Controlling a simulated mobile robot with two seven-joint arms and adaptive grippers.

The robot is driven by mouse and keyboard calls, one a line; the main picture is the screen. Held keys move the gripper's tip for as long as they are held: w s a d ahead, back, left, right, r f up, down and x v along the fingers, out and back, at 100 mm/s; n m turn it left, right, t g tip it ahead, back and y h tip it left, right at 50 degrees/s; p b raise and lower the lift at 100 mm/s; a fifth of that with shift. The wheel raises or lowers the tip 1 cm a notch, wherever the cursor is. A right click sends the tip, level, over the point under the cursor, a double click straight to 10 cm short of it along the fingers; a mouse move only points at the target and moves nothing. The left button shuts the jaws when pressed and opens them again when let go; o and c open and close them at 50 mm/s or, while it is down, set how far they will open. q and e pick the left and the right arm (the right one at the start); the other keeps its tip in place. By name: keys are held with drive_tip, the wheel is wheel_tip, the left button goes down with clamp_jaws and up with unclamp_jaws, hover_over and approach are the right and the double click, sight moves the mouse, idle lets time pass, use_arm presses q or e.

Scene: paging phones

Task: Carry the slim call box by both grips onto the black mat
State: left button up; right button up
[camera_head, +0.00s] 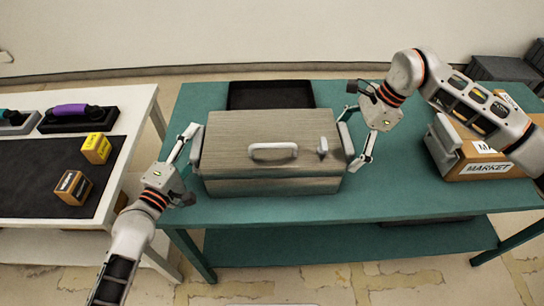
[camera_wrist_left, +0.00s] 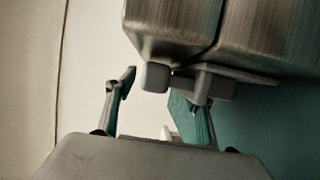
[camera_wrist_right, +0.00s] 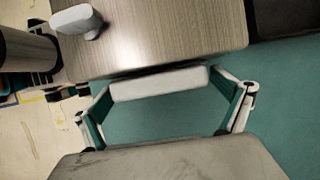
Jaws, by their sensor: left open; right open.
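The slim call box (camera_head: 262,135), a grey brushed box with a white top handle, stands on the teal table with a grip at each end. My left gripper (camera_head: 190,165) is open at its left grip (camera_head: 196,150); in the left wrist view the grip (camera_wrist_left: 205,84) lies by the open fingertips. My right gripper (camera_head: 354,138) is open at the right grip (camera_head: 345,137); in the right wrist view that grip bar (camera_wrist_right: 160,83) lies between the spread fingers. Neither is closed on a grip.
A brown box labelled MARKET (camera_head: 487,168) stands at the table's right, partly behind my right arm. A white table (camera_head: 128,150) at left holds another black sheet (camera_head: 40,165), small yellow (camera_head: 96,148) and brown boxes (camera_head: 72,188), and a purple-handled phone (camera_head: 72,112).

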sight(346, 136)
use_arm(q)
drive_tip(key=shift+w+d, duration=0.1)
drive_tip(key=shift+w, duration=0.1)
use_arm(e)
drive_tip(key=shift+a+f, duration=0.1)
drive_tip(key=shift+f, duration=0.05)
use_arm(q)
drive_tip(key=c, duration=1.4)
use_arm(e)
drive_tip(key=c, duration=1.4)
use_arm(q)
clamp_jaws()
use_arm(e)
drive_tip(key=c, duration=0.6)
use_arm(q)
drive_tip(key=shift+w+r, duration=0.1)
drive_tip(key=shift+r, duration=0.25)
